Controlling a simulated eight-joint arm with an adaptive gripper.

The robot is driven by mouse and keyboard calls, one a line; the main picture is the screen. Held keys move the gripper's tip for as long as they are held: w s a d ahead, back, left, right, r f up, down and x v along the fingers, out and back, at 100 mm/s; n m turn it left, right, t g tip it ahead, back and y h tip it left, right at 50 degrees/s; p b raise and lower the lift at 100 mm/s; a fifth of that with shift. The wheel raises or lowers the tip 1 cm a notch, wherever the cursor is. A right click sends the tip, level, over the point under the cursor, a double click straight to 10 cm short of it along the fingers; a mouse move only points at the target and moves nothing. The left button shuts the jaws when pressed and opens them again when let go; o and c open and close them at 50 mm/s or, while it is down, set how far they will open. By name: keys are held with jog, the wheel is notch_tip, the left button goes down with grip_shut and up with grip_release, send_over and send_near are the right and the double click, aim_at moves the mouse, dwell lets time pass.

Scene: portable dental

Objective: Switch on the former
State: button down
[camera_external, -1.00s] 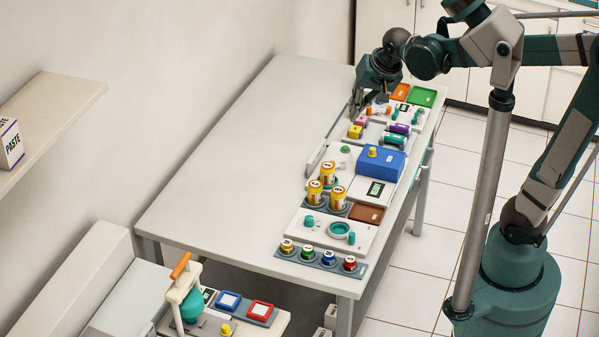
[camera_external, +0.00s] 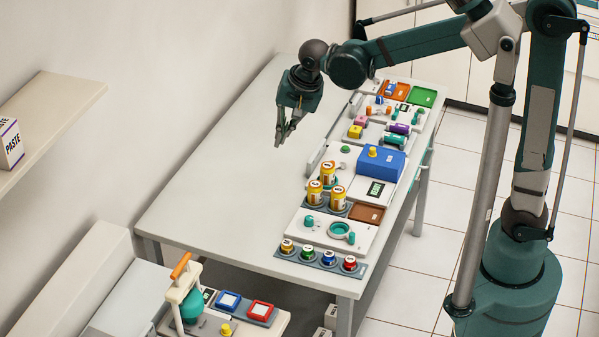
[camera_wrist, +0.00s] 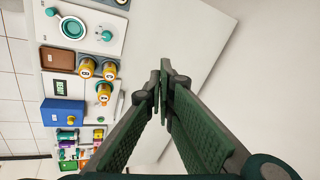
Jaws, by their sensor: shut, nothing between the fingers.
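My gripper (camera_external: 281,140) is shut and empty, in the air above the bare middle of the white table (camera_external: 225,150). In the wrist view its fingertips (camera_wrist: 161,88) meet. Which device is the former is not labelled legibly. A device with an orange handle (camera_external: 181,266), a teal body (camera_external: 191,307) and a yellow knob (camera_external: 226,329) stands at the lower left, far from my gripper. A blue box (camera_external: 381,163) with a yellow knob (camera_external: 373,152) stands on the table, right of my gripper; it also shows in the wrist view (camera_wrist: 62,112).
Yellow jars (camera_external: 328,172) stand near the table's right side. Several coloured-cap pots (camera_external: 308,254) sit in a front rack. A blue-framed panel (camera_external: 228,301) and a red-framed panel (camera_external: 261,310) lie beside the orange-handled device. A shelf (camera_external: 60,110) juts from the left wall. The table's left part is clear.

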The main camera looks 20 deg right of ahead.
jog(key=s+a+f+m, duration=0.1)
jog(key=s+a+f, duration=0.3)
jog(key=a, duration=0.7)
jog(key=s+a+f+m+g+p, duration=0.1)
jog(key=s+a+f, duration=0.4)
jog(key=s+a, duration=0.3)
jog(key=s+a+f+m+p, duration=0.1)
jog(key=s+a+f, duration=0.3)
jog(key=a, duration=1)
jog(key=shift+s+a+f+g+h, duration=0.2)
jog(key=shift+s+a+g+h, duration=0.15)
jog(key=shift+s, duration=0.7)
jog(key=shift+f, duration=0.1)
jog(key=shift+w+a+f+b, duration=0.15)
jog(key=shift+w+a+f, duration=0.2)
jog(key=shift+f, duration=1.9)
jog(key=shift+w+a+f+b, duration=0.15)
jog(key=shift+w+a+f, duration=0.15)
jog(key=shift+f, duration=1.95)
jog(key=shift+w+a+f+b, duration=0.15)
jog(key=shift+w+a+f, duration=0.2)
jog(key=shift+f, duration=1.9)
jog(key=shift+f, duration=0.1)
